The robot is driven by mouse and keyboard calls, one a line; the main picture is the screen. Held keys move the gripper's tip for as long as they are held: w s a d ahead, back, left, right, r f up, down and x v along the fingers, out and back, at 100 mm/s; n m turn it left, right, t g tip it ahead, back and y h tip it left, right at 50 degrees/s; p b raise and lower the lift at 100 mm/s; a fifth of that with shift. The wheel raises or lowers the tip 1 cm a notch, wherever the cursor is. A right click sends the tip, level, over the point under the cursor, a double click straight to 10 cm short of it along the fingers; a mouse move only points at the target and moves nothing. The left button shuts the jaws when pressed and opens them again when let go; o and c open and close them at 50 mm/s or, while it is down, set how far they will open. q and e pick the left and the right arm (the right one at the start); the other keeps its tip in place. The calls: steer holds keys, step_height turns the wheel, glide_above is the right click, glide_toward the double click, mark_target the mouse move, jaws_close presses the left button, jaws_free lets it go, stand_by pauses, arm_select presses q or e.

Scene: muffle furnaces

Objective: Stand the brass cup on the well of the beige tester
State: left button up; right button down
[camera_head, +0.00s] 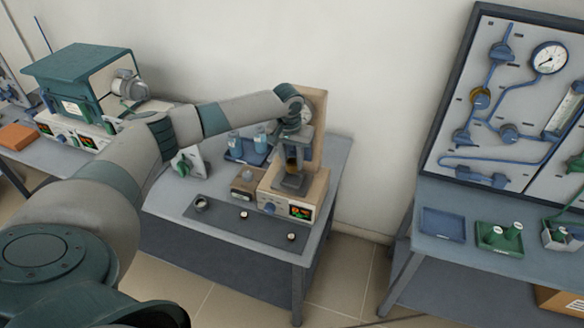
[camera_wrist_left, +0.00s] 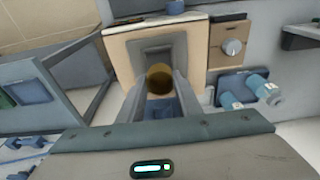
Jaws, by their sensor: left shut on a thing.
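The beige tester (camera_head: 318,190) stands on the grey table, with a lit display on its front and a tall beige back part. My left gripper (camera_head: 293,165) is above the tester's dark well plate (camera_head: 288,184), pointing down. It is shut on the brass cup (camera_wrist_left: 159,78), which shows as a round golden shape between the fingers in the left wrist view. The tester's dark plate (camera_wrist_left: 157,49) lies behind the cup there. Whether the cup touches the well cannot be told. My right gripper is not in view.
A small beige box with a knob (camera_head: 245,184) stands beside the tester. A blue tray with bottles (camera_head: 240,157) is behind it. A dark strip (camera_head: 225,215) with small round items lies at the front. A teal furnace (camera_head: 85,80) stands left.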

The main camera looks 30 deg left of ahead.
mark_target(292, 170)
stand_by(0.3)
arm_select(q)
step_height(292, 170, down, 3)
steer(key=shift+f+p, duration=0.2)
steer(key=shift+p, duration=0.8)
steer(key=shift+f, duration=0.25)
steer(key=shift+f, duration=0.2)
steer(key=shift+s+f, duration=0.2)
steer(key=shift+f, duration=0.2)
